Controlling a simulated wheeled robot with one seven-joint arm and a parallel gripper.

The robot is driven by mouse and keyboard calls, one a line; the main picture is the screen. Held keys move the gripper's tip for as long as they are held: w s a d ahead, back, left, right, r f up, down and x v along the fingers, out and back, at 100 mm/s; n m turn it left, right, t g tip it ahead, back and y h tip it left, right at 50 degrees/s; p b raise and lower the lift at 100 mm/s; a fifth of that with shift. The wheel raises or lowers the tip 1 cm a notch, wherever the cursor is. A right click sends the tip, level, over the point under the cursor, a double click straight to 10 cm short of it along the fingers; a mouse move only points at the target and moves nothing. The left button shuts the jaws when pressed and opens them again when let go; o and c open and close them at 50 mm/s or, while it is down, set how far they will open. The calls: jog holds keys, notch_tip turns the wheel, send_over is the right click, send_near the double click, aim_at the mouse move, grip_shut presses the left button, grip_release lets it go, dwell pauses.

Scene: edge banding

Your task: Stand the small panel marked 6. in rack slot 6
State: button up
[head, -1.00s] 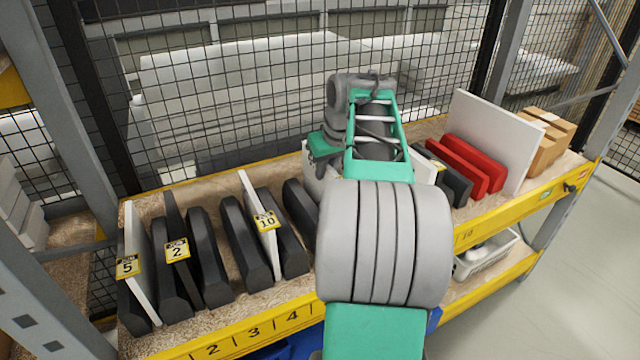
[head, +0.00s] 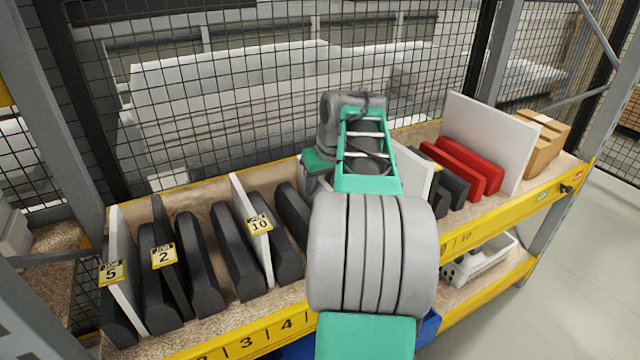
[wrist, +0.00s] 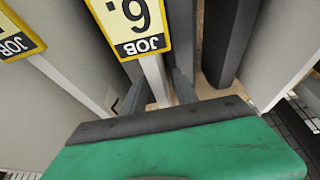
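The small panel marked 6. (wrist: 155,76) is white, seen edge-on in the wrist view, with its yellow-framed JOB tag (wrist: 130,22) upside down at the top. My gripper (wrist: 161,92) has one grey finger on each side of this panel's edge, close against it. In the head view my arm hides the fingers and the panel. The rack (head: 268,337) carries black dividers, with slot numbers 3 and 4 readable on its yellow front edge. The number 6 is hidden behind my arm. I cannot tell whether the panel's foot is in a slot.
White panels tagged 5 (head: 124,255) and 10 (head: 249,205) and a dark panel tagged 2 (head: 173,240) stand left of my arm. Red dividers (head: 470,165), a large white panel (head: 490,135) and cardboard boxes (head: 540,135) are at the right. Another tagged white panel (wrist: 60,85) stands close by.

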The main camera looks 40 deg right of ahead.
jog(key=shift+r, duration=0.25)
jog(key=p+v, duration=0.3)
jog(key=v, duration=0.8)
jog(key=shift+s+r, duration=0.15)
jog(key=shift+r, duration=0.25)
